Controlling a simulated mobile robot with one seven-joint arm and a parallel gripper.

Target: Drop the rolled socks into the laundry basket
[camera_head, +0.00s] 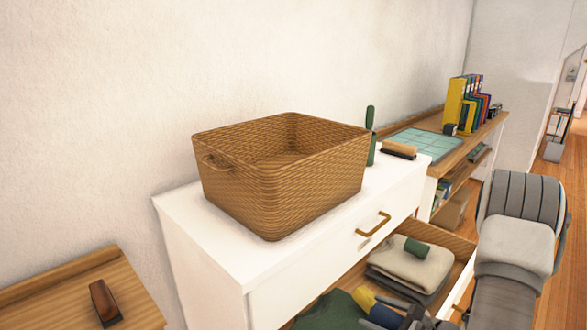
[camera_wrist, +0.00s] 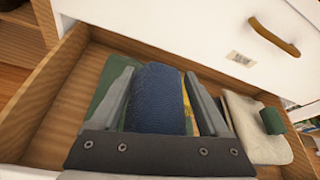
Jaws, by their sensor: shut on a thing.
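A blue roll of cloth (camera_wrist: 157,98), which looks like the rolled socks, sits between the two fingers of my gripper (camera_wrist: 163,95) in the wrist view. My gripper is shut on it, inside or just above the open drawer (camera_wrist: 45,110). In the head view the blue roll (camera_head: 384,316) shows at the bottom edge, partly hidden by my gripper (camera_head: 402,312). The wicker laundry basket (camera_head: 300,185) stands upright on the white dresser top (camera_head: 225,245), above and left of the drawer. The part of its inside that shows looks empty; its near floor is hidden.
The drawer also holds green cloth (camera_head: 332,312), a yellow item (camera_head: 363,299), and beige folded cloth (camera_head: 405,265) with a green roll (camera_head: 416,248) on it. A brush (camera_head: 398,149) and a green bottle-like thing (camera_head: 371,135) stand beside the basket. A brass handle (camera_head: 374,225) sticks out above the drawer.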

